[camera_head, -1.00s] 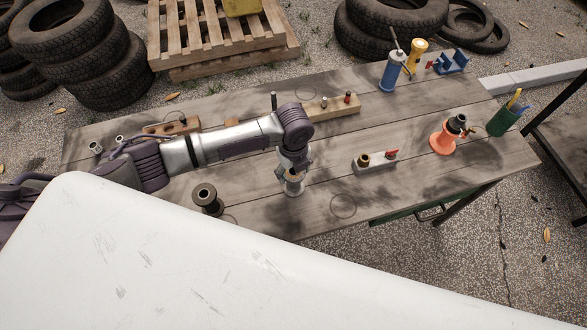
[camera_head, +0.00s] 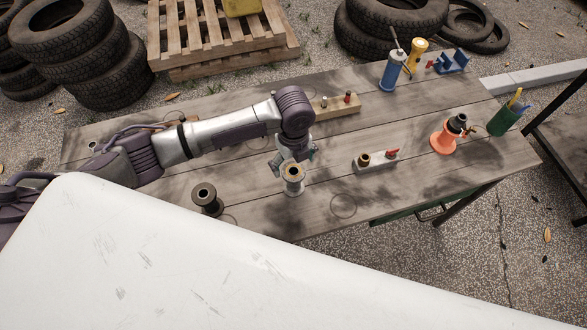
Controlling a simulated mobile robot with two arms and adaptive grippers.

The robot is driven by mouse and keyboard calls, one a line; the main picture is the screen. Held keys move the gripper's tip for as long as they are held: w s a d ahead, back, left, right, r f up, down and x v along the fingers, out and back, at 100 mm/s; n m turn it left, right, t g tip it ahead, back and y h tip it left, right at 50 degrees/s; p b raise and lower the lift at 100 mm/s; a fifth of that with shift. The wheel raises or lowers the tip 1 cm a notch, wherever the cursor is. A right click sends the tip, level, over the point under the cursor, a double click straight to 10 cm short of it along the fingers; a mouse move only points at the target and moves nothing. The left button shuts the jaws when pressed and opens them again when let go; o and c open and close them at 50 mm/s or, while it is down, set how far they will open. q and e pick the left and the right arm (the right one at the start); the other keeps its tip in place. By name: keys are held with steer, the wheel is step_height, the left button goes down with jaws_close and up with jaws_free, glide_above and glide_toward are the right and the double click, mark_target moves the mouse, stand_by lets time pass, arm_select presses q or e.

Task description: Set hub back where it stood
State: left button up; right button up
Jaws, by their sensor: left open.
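My right gripper is not in view.
A thin ring outline (camera_head: 343,206) marks the bare tabletop to the right. A grey block with fittings (camera_head: 376,163), a wooden block (camera_head: 334,107), an orange-red stand (camera_head: 443,139), a green cup (camera_head: 503,122) and a blue canister (camera_head: 392,74) stand farther off. A white surface (camera_head: 200,270) fills the foreground.

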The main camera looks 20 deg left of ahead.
arm_select(q)
step_height(320, 180, up, 8)
steer(key=shift+f+b, duration=0.15)
steer(key=shift+b, duration=0.25)
steer(key=shift+s+f, duration=0.1)
